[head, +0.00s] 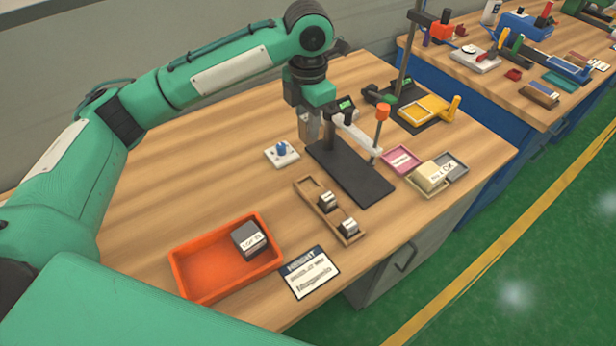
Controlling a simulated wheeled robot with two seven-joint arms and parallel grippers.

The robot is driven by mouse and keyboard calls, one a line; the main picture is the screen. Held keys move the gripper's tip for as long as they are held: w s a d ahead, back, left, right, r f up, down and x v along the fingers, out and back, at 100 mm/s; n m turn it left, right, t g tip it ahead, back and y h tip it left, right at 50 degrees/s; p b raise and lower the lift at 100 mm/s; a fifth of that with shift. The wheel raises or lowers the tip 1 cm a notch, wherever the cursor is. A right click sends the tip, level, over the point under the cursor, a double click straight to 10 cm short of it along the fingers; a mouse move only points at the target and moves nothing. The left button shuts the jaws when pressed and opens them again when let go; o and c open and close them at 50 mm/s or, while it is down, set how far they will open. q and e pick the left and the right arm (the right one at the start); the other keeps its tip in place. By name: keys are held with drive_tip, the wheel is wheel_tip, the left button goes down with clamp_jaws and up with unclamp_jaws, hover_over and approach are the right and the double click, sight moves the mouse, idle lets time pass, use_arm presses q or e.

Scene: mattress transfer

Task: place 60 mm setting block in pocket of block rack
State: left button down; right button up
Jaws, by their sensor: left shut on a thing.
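The block rack (309,193) is a narrow wooden tray in the middle of the bench. Two dark blocks with white labels, one (327,201) near its middle and one (348,228) at its near end, sit in it. The pocket at its far end looks empty. My left gripper (309,128) points down beyond the rack, close to the back end of a dark stand base. It is shut on a grey piece that looks like the 60 mm setting block; the fingers and the piece are hard to tell apart. My right gripper is not in view.
The dark gauge stand (350,174) with an orange-topped post is right of the rack. An orange bin (190,283) holding a dark block, a label card (311,272), a white plate with a blue knob (282,154) and small trays (402,160) lie around.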

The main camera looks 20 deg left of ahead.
use_arm(q)
wheel_tip(320, 180, down, 16)
drive_tip(key=shift+p, duration=0.3)
drive_tip(key=shift+f, duration=0.3)
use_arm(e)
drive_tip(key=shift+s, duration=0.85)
use_arm(q)
drive_tip(key=shift+f, duration=0.1)
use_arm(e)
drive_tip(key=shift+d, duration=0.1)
use_arm(q)
drive_tip(key=c, duration=1.3)
unclamp_jaws()
drive_tip(key=shift+o, duration=0.9)
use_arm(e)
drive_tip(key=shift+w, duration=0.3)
